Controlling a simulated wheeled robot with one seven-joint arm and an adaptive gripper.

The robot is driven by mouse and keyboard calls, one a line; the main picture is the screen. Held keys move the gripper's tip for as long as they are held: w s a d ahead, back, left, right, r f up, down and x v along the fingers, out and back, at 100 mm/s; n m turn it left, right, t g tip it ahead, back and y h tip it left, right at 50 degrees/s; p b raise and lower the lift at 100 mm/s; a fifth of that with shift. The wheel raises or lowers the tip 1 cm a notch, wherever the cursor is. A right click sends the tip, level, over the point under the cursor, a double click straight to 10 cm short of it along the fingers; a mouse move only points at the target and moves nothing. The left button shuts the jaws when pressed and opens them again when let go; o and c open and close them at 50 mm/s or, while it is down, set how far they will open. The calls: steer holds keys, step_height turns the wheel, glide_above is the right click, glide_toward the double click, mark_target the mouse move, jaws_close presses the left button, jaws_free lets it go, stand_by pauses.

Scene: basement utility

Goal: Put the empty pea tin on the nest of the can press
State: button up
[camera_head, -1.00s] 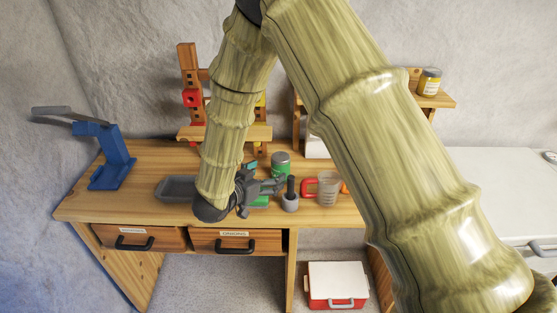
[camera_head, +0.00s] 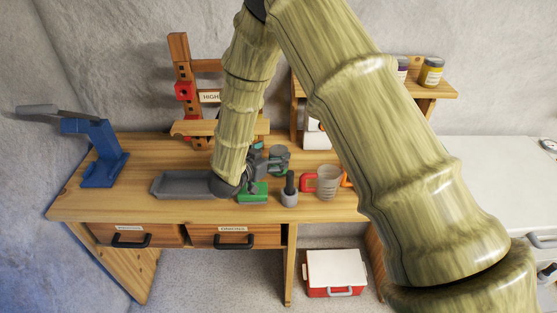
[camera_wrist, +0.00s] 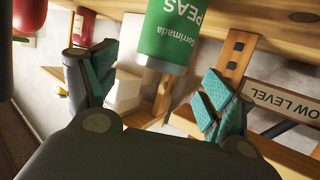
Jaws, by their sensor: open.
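The pea tin (camera_head: 279,150) stands on the workbench right of the middle, partly hidden by my gripper in the head view. In the wrist view the tin (camera_wrist: 172,38) shows a green label reading PEAS, upside down, and a bare metal rim. My gripper (camera_head: 268,164) is low over the bench, beside the tin. In the wrist view my gripper (camera_wrist: 158,70) is open, with the tin ahead between its teal-padded fingers; I see no grip on it.
A grey tray (camera_head: 185,185) lies left of my gripper. A green block (camera_head: 252,192), a grey pot with a dark handle (camera_head: 290,190) and a measuring jug (camera_head: 327,182) stand close by. A wooden rack (camera_head: 181,90) rises behind. The bench is clear around the blue stand.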

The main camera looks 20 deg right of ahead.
steer(key=shift+p+x, duration=0.95)
steer(key=shift+x, duration=1.4)
steer(key=c, duration=1.2)
steer(key=shift+r, duration=0.1)
